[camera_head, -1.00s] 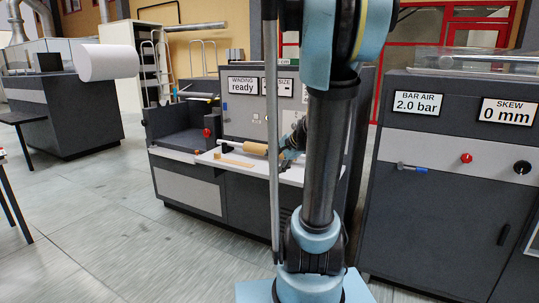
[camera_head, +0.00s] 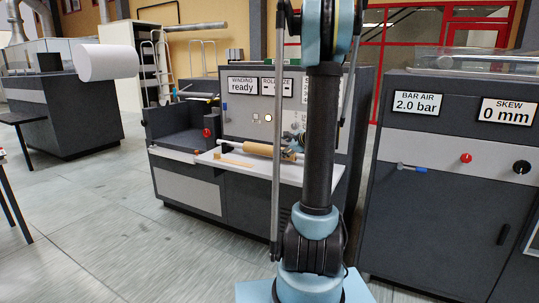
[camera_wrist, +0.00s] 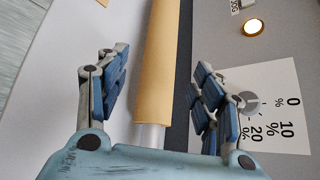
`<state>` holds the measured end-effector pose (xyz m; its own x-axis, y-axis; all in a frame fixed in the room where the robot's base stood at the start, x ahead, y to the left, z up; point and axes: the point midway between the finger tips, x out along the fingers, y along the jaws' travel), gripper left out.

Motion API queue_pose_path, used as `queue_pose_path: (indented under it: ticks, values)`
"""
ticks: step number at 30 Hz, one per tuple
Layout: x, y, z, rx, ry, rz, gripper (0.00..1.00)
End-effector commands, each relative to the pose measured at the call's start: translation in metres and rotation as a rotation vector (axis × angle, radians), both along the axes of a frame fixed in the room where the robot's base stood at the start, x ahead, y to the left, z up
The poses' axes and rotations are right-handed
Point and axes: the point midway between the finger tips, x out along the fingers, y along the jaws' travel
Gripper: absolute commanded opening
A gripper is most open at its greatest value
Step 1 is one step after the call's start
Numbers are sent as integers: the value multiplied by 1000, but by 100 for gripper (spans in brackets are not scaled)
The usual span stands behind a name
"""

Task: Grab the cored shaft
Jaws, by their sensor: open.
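The cored shaft is a tan cardboard core (camera_head: 258,149) on a thin pale shaft, lying level on the white shelf of the winding machine. In the wrist view the core (camera_wrist: 163,65) runs lengthwise between my fingers, and the bare silver shaft end (camera_wrist: 150,136) shows close to my palm. My gripper (camera_wrist: 157,78) is open, with blue-padded fingers on both sides of the core and visible gaps on each side. In the head view my gripper is small and partly hidden by my arm near the core's right end.
The white shelf (camera_head: 225,160) also carries a flat tan piece (camera_head: 234,162) in front of the core. The machine's grey panel stands behind, with a sign (camera_head: 243,86) reading "ready" and a lit round lamp (camera_wrist: 254,27). A dark cabinet (camera_head: 440,210) stands at right.

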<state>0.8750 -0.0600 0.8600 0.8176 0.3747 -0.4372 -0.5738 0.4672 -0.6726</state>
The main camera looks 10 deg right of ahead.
Motion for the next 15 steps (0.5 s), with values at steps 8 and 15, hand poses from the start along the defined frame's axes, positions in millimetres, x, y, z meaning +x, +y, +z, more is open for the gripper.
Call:
queue_pose_path:
  ticks: [8, 15]
  values:
    - [32, 16, -17, -1, 0, 3, 61]
    - [58, 27, -31, -1, 0, 3, 61]
